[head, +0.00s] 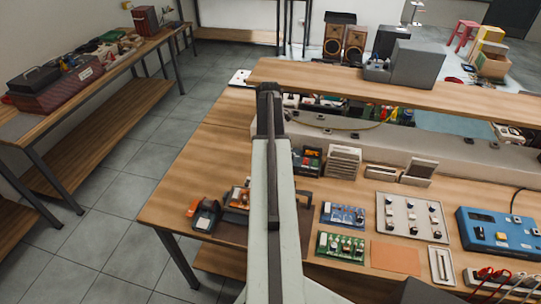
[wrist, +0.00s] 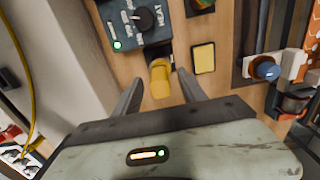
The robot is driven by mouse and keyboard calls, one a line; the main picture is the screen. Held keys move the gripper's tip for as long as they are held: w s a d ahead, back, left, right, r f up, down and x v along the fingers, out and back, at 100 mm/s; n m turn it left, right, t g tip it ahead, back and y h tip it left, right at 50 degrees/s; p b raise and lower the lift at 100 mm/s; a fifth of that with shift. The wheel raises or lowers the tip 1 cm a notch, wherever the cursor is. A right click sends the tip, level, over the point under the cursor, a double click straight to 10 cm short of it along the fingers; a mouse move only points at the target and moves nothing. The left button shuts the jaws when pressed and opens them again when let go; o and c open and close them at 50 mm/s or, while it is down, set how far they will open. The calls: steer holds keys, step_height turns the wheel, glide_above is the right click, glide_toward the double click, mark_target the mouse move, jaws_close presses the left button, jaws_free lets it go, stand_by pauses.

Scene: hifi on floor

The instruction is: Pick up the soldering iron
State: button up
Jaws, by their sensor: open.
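In the wrist view, a short yellow cylindrical piece (wrist: 160,80), which looks like the handle of the soldering iron, stands out from the wooden bench top. My gripper (wrist: 159,77) is open, with one finger to each side of this piece and a visible gap on both sides. Whether the fingers reach down to its level I cannot tell. The rest of the iron is not clearly seen. A dark control unit (wrist: 150,35) with a knob and a green light is just beyond it. In the head view my arm covers this area, and the iron cannot be made out.
A yellow pad (wrist: 203,57) lies right of the piece in the wrist view. A yellow cable (wrist: 30,90) hangs at the left. In the head view, circuit boards (head: 343,214), a white tray (head: 398,236) and a blue case (head: 487,229) crowd the bench. Its left end is clearer.

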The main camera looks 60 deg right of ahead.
step_height(320, 180, down, 3)
steer(key=shift+r+b, duration=0.1)
steer(key=shift+b, duration=0.6)
steer(key=shift+r, duration=0.2)
jaws_close()
step_height(320, 180, up, 10)
steer(key=p, duration=1)
steer(key=shift+r+p, duration=0.15)
steer(key=shift+p, duration=0.2)
steer(key=shift+f, duration=0.25)
